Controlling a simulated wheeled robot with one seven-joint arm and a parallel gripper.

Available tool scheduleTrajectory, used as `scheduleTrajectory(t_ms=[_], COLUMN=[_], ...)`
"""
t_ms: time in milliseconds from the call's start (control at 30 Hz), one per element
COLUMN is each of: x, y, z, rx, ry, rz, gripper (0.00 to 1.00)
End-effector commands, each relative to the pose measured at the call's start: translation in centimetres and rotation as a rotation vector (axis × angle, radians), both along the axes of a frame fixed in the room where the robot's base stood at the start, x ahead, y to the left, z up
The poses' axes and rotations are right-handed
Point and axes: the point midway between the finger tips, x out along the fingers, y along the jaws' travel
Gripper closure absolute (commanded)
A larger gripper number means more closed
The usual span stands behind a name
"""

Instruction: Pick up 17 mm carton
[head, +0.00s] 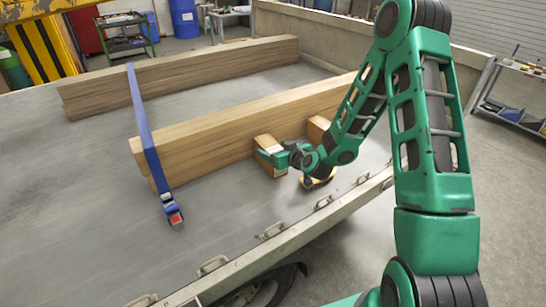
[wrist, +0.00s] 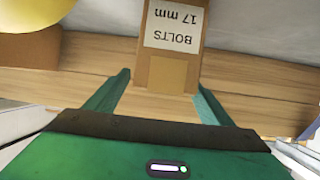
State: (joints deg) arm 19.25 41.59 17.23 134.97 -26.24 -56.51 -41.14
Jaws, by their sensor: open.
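The 17 mm carton (wrist: 172,48) is a brown box with a white label reading "BOLTS 17 mm", upside down in the wrist view. In the head view the carton (head: 264,142) rests on the trailer bed against the front wooden beam, partly hidden by my gripper (head: 285,156). In the wrist view my gripper (wrist: 162,84) is open, with one finger on each side of the carton's near end. A gap shows between each finger and the carton. I cannot tell how deep the carton sits between them.
A second brown carton (head: 316,127) stands to the right; its label is not seen. A yellow object (head: 316,183) lies near my wrist. The long wooden beam (head: 215,131) is behind the cartons. A blue strap (head: 143,125) crosses it. The trailer rail (head: 272,231) is in front.

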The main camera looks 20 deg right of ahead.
Motion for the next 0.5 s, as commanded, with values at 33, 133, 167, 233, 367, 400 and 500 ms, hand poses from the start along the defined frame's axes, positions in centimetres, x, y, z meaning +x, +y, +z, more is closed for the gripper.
scheduleTrajectory(t_ms=[33,133,167,233,367,400,500], x=[0.7,1.9,2.1,2.5,2.8,2.8,2.8], y=[0.5,0.7,0.7,0.9,0.9,0.8,0.8], z=[-0.1,-0.6,-0.8,-1.0,-1.1,-1.1,-1.1], rx=[0.000,0.000,0.000,0.000,0.000,-0.001,-0.001], ry=[-0.002,0.000,0.000,0.001,0.001,0.001,0.001], rz=[0.004,0.001,0.001,0.001,0.000,-0.001,-0.001], gripper=[0.25,0.25,0.25,0.25,0.25,0.25,0.25])
